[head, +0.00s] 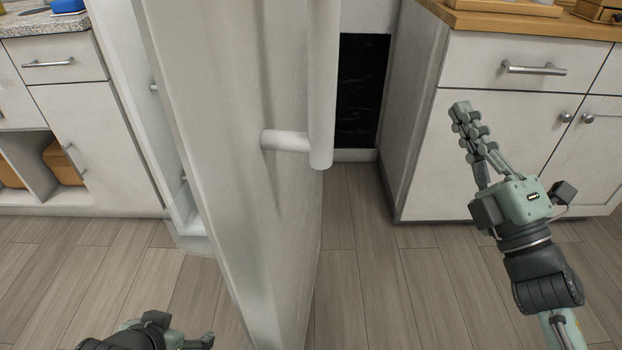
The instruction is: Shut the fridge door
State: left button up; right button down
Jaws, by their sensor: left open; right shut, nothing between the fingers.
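The fridge door (215,130) stands open in the middle of the head view, a tall pale panel seen at a steep angle. Its long white bar handle (322,85) is on the right-hand face, with a short post joining it to the door. My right gripper (461,108) is shut and empty, to the right of the door and apart from it, in front of the right cabinet. My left gripper (197,341) is open at the bottom edge, left of the door. Most of it is cut off by the frame.
A white cabinet with a drawer (500,75) and wooden top stands at right. Another white cabinet (95,130) with a stone counter stands at left. A dark panel (361,90) shows behind the handle. The wooden floor (365,270) is clear between door and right arm.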

jog(key=s+a+r+n+g+y, duration=0.35)
jog(key=n+y, duration=0.55)
jog(key=n, duration=0.3)
jog(key=n+g+y+p, duration=0.2)
jog(key=n+g, duration=1.4)
jog(key=n, duration=0.2)
send_near(286, 186)
jog(key=a+p, duration=0.2)
jog(key=a, duration=0.1)
jog(key=w+a, duration=0.1)
jog(key=a, duration=0.1)
jog(key=shift+a+r+p, duration=0.2)
jog(key=shift+r+p, duration=0.05)
jog(key=shift+p, duration=0.15)
pick_arm(q)
jog(key=s+a+f+g, duration=0.1)
jog(key=f, duration=0.4)
jog(key=s+a+f+g, duration=0.2)
jog(key=f, duration=0.3)
jog(key=shift+s+f, duration=0.25)
jog(key=shift+f, duration=0.15)
pick_arm(e)
jog(key=shift+w+a+f, duration=0.15)
jog(key=shift+a, duration=0.55)
